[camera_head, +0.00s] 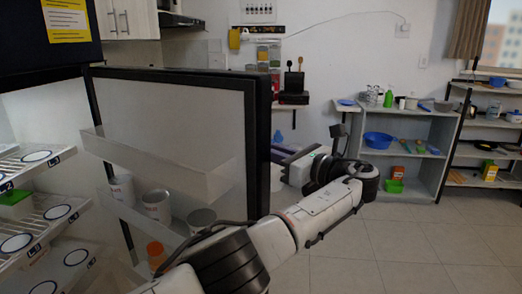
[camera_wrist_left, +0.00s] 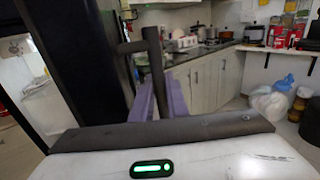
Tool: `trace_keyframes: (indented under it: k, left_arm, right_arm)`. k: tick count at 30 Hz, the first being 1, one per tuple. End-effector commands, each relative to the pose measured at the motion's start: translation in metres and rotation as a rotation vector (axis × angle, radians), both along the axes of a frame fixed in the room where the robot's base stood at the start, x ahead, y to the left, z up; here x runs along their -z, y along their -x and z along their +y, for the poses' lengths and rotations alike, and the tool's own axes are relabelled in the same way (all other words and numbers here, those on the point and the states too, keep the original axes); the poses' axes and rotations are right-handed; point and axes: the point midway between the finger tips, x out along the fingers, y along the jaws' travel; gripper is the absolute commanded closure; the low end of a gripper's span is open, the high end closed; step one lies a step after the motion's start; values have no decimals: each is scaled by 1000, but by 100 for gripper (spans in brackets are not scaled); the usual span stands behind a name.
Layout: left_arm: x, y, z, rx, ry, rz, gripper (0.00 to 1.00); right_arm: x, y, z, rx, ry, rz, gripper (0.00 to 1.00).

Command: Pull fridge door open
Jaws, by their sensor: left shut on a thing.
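The black-edged fridge door (camera_head: 185,110) stands well open in the head view, its white inner side with door racks facing me. My left arm reaches past the door's free edge. My left gripper (camera_head: 288,152) is at the outer side of the door, its purple fingers partly hidden behind the edge. In the left wrist view the purple fingers of the left gripper (camera_wrist_left: 160,100) are closed around the dark upright bar of the door handle (camera_wrist_left: 153,58). The black outer face of the door (camera_wrist_left: 75,55) fills the left of that view. My right gripper is not in view.
Cups (camera_head: 157,205) and an orange jar (camera_head: 156,253) sit in the door rack. A grey shelf unit (camera_head: 415,150) stands by the far wall. The tiled floor (camera_head: 430,240) at right is clear.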

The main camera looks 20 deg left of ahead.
Motion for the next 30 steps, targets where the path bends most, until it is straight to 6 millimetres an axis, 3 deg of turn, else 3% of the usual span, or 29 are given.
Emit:
trace_keyframes:
  k: [14, 15, 16, 25, 30]
  left_arm:
    - [1, 1, 1, -7, 1, 4, 100]
    - [1, 1, 1, -7, 1, 4, 81]
    - [1, 1, 1, -7, 1, 4, 78]
    - [-1, 0, -1, -3, 1, 1, 78]
    - [-22, 0, 0, -3, 1, -3, 78]
  right_arm:
    - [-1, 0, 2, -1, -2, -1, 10]
    - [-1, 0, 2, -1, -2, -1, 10]
    - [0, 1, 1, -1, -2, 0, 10]
    - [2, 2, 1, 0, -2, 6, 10]
    - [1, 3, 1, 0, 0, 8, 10]
